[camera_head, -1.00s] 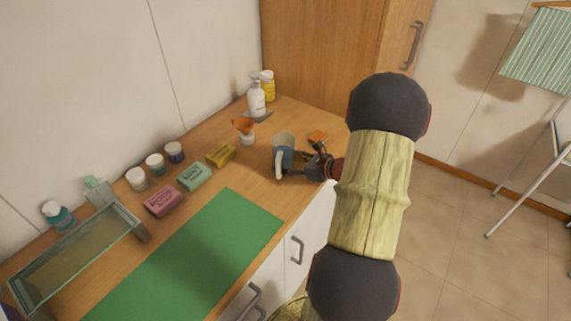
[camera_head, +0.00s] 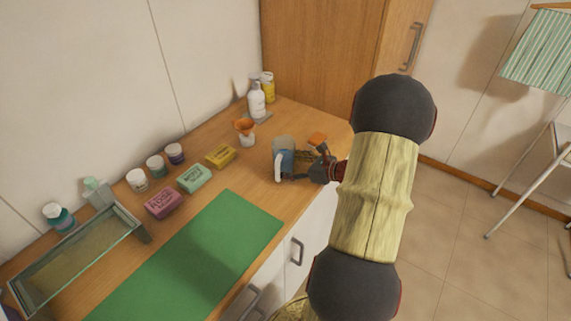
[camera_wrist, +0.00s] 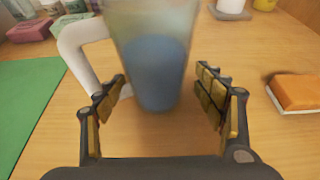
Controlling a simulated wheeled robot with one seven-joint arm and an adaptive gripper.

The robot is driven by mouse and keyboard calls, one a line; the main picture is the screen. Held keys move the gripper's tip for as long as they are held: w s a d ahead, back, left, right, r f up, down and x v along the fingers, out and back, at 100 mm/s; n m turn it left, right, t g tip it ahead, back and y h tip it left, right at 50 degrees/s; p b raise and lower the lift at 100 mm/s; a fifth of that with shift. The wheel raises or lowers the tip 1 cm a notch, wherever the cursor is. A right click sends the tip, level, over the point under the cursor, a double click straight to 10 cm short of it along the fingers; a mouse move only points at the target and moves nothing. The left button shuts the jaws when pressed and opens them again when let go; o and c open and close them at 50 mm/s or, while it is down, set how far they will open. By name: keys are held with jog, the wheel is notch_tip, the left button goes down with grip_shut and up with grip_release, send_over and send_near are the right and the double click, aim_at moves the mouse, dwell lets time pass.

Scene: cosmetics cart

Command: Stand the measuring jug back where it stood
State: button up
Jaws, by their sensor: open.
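The measuring jug (camera_head: 284,152) stands upright on the wooden counter, right of the yellow box. It is clear, with blue contents and a white handle on its left side. In the wrist view the jug (camera_wrist: 153,65) is slightly blurred and stands just ahead of my gripper, its base on the wood. My gripper (camera_wrist: 165,95) is open, with one finger on each side of the jug's lower part. A gap shows between the right finger and the jug; the left finger is near the handle. In the head view my gripper (camera_head: 304,169) is partly hidden.
An orange-topped sponge (camera_wrist: 297,92) lies right of my gripper. A cup with an orange funnel (camera_head: 246,132), a white pump bottle (camera_head: 256,100) and a yellow box (camera_head: 220,156) stand behind and left. A green mat (camera_head: 190,265) covers the front left counter.

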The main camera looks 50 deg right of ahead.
jog(key=p+v, duration=0.2)
jog(key=v, duration=0.8)
jog(key=shift+s+r, duration=0.1)
jog(key=shift+s, duration=0.15)
jog(key=shift+s, duration=0.1)
jog(key=s+a+f+n+g, duration=0.1)
jog(key=a, duration=0.1)
jog(key=s+a+f+n+y, duration=0.1)
jog(key=n, duration=0.1)
jog(key=s+a+f+n+g, duration=0.1)
jog(key=a+f, duration=0.1)
jog(key=shift+s+a+g+y, duration=0.15)
jog(key=shift+a+g+y, duration=0.15)
jog(key=shift+y, duration=0.1)
jog(key=s+a+r+n+g, duration=0.2)
jog(key=a+r+n+g, duration=0.15)
jog(key=a+n, duration=0.5)
jog(key=s+a+r+n+g, duration=0.1)
jog(key=a+r+n+g, duration=0.2)
jog(key=a+n+g, duration=0.35)
jog(key=w+a+r+n+t+h, duration=0.2)
jog(key=a+r+n+t+h, duration=0.1)
jog(key=a+r+n, duration=1.1)
jog(key=a+n+t, duration=0.1)
jog(key=a+n, duration=0.1)
jog(key=a, duration=0.2)
jog(key=shift+w+a+t, duration=0.2)
jog(key=shift+w+t, duration=0.05)
jog(key=shift+t, duration=0.15)
